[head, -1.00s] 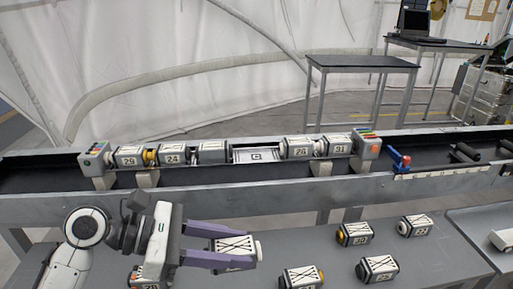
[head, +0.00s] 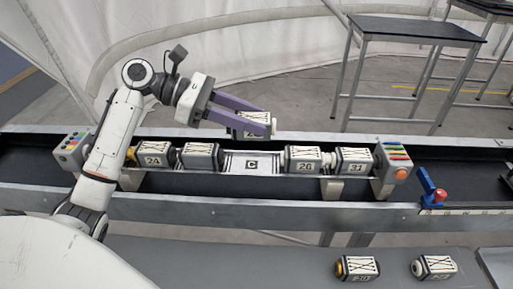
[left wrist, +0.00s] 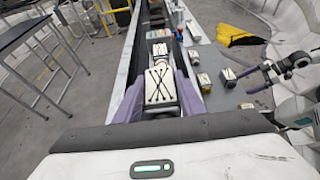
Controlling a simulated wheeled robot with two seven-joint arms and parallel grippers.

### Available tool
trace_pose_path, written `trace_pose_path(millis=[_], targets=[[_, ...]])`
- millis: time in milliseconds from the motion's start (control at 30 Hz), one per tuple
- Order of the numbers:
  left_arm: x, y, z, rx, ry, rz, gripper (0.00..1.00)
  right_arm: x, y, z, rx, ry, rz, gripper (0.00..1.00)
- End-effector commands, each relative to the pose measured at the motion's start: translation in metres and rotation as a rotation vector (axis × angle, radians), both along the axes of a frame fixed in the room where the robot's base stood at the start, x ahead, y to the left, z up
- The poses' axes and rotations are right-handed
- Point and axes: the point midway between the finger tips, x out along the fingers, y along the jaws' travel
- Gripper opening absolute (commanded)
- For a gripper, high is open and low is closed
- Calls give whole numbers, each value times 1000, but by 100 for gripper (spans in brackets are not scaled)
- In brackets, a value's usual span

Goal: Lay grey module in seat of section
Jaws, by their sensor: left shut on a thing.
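My left gripper (head: 245,115) is shut on a grey module (head: 252,131) with a white top and black crossed cords. It holds the module raised, just behind and above the section's seat (head: 252,165), a pale plate marked C. In the left wrist view the held module (left wrist: 160,86) sits between the purple fingers. The seat is empty, between a module (head: 201,157) on its left and module 26 (head: 302,158) on its right. My right gripper (left wrist: 268,72) seems to show small at the right of the left wrist view; its jaws are unclear.
Module 24 (head: 153,155) and module 31 (head: 353,160) also sit in the row. End blocks (head: 392,165) close the section. A red and blue device (head: 434,192) stands on the rail at right. Two loose modules (head: 357,268) lie on the front bench. My left arm crosses the row's left part.

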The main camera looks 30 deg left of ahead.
Motion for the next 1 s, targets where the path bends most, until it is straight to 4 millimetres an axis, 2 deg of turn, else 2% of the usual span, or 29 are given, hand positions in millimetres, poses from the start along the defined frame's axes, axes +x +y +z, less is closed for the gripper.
trace_pose_path(millis=[33, 267, 500, 1000], targets=[[0, 0, -10, -5, 1, 0, 0, -1, 0, -3, -1, 3, 0, 100], [0, 0, -34, -3, 0, 2, 0, -4, -1, -7, -2, 11, 1, 100], [0, 0, -70, -4, 0, 3, 0, -4, -1, -11, -3, 12, 2, 100], [0, 0, -79, -3, -1, 2, 0, -3, -1, -5, -3, 9, 2, 100]])
